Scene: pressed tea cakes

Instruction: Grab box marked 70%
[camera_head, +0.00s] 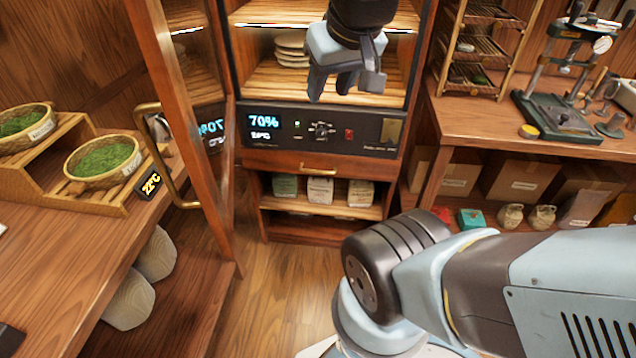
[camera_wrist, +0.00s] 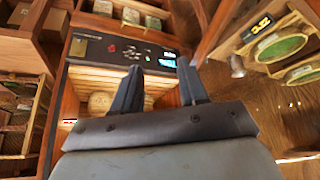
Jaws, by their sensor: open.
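A wooden cabinet has a black control panel (camera_head: 318,130) whose lit display (camera_head: 264,121) reads 70%. In the wrist view the panel (camera_wrist: 115,50) lies beyond my fingers, with the blue lit display (camera_wrist: 167,62) near the fingertips. Above the panel, the cabinet's glass door (camera_head: 185,110) stands swung open to the left, and a stack of pale round cakes (camera_head: 292,50) sits on a shelf. My gripper (camera_head: 345,90) hangs in front of the cabinet opening, above the panel, fingers pointing down. It is open and empty; in the wrist view its fingers (camera_wrist: 162,85) are spread apart.
Wrapped packages (camera_head: 320,190) sit on a lower shelf under a drawer (camera_head: 318,168). Left, a wooden counter (camera_head: 50,260) holds baskets of green leaves (camera_head: 103,160) and a 22°C display (camera_head: 151,184). Right, a workbench (camera_head: 480,125) carries a press (camera_head: 565,75), with cardboard boxes (camera_head: 455,175) below.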

